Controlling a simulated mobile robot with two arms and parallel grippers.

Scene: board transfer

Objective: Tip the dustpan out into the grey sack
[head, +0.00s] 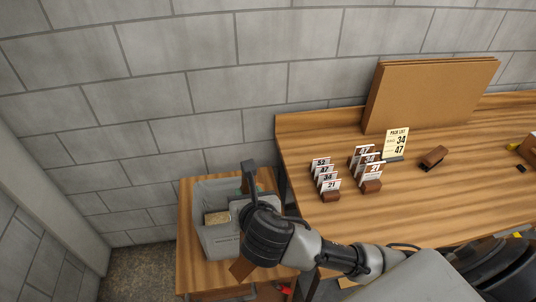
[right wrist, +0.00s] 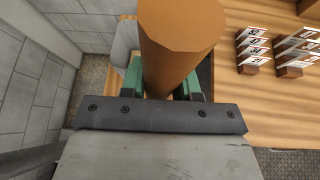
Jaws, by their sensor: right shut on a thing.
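The grey sack (head: 222,246) stands open on a low wooden table at the left in the head view. A tan block-like thing (head: 217,217) shows inside its mouth. My right gripper (right wrist: 163,88) is at the sack's right side and is shut on a thick brown wooden handle, seen between its green pads in the right wrist view. I take this handle (right wrist: 180,40) to be the dustpan's. A brown end (head: 242,269) shows below the gripper in the head view. The pan and anything in it are mostly hidden by my gripper and wrist. My left gripper is out of view.
A larger wooden table (head: 430,215) is at the right, with numbered card holders (head: 331,196), a pack list card (head: 396,142), a brown stamp-like block (head: 434,157) and a leaning brown board (head: 428,95). A grey block wall (head: 150,100) stands close behind the sack.

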